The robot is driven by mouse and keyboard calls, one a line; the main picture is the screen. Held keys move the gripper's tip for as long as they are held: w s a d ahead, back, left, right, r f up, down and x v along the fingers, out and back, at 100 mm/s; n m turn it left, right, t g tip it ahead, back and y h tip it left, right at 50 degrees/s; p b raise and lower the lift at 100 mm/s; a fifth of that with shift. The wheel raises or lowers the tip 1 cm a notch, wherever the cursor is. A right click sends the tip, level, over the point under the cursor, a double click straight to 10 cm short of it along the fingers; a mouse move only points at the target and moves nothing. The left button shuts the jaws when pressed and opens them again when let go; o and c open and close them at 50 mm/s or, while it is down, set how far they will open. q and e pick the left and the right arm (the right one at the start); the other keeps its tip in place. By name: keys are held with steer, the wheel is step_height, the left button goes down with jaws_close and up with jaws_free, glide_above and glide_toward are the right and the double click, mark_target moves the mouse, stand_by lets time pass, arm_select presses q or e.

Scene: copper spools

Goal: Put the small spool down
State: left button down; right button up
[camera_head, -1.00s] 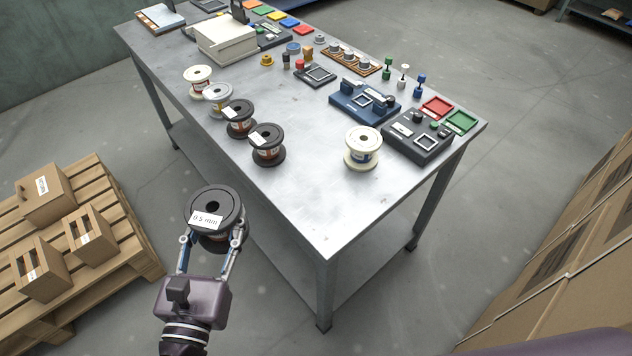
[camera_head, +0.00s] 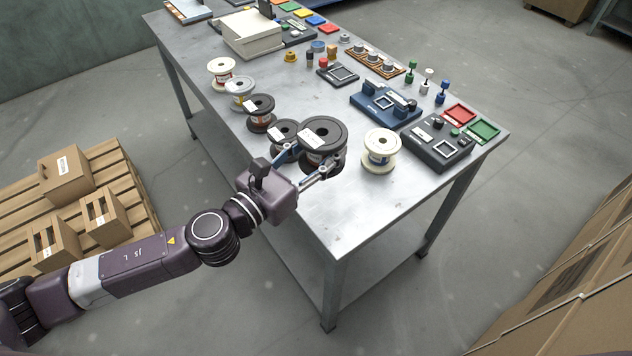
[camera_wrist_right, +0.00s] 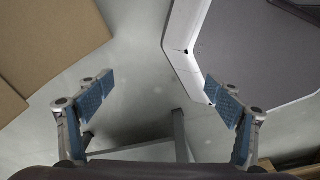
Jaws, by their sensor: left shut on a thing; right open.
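My left gripper (camera_head: 313,172) is shut on a black spool (camera_head: 324,135) with a white label on its top flange. In the head view the spool is over the metal table (camera_head: 330,215), between a black spool (camera_head: 283,136) and a cream spool (camera_head: 381,150). It looks larger in the picture than the spools around it. I cannot tell whether its base touches the tabletop. My right gripper (camera_wrist_right: 155,95) is open and empty in the right wrist view, with floor beyond its fingers.
Another black spool (camera_head: 259,113), a grey-white spool (camera_head: 240,93) and a cream spool (camera_head: 221,73) stand along the table's left side. A dark device (camera_head: 437,143) and a blue fixture (camera_head: 384,103) stand at right. The near table end is bare.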

arm_select(q)
steer(key=w+a+r+h, duration=0.1)
steer(key=w+r, duration=0.2)
steer(key=w, duration=0.5)
steer(key=shift+m+g, duration=0.4)
steer(key=f+b, duration=0.2)
steer(key=f, duration=0.2)
steer(key=f+b, duration=0.2)
steer(key=f, duration=0.3)
steer(key=f+b, duration=0.1)
steer(key=f, duration=0.4)
steer(key=shift+s+b, duration=0.25)
steer(key=shift+b, duration=0.15)
steer(key=shift+f+b, duration=0.8)
steer(key=shift+f, duration=1.7)
arm_select(e)
step_height(320, 180, down, 8)
steer(key=shift+a+r, duration=0.25)
steer(key=shift+a, duration=0.05)
steer(key=shift+s, duration=0.1)
arm_select(q)
steer(key=shift+f, duration=0.15)
steer(key=c, duration=1.2)
jaws_free()
steer(key=shift+f, duration=0.1)
steer(key=shift+o, duration=0.2)
arm_select(e)
steer(key=shift+a+f, duration=0.15)
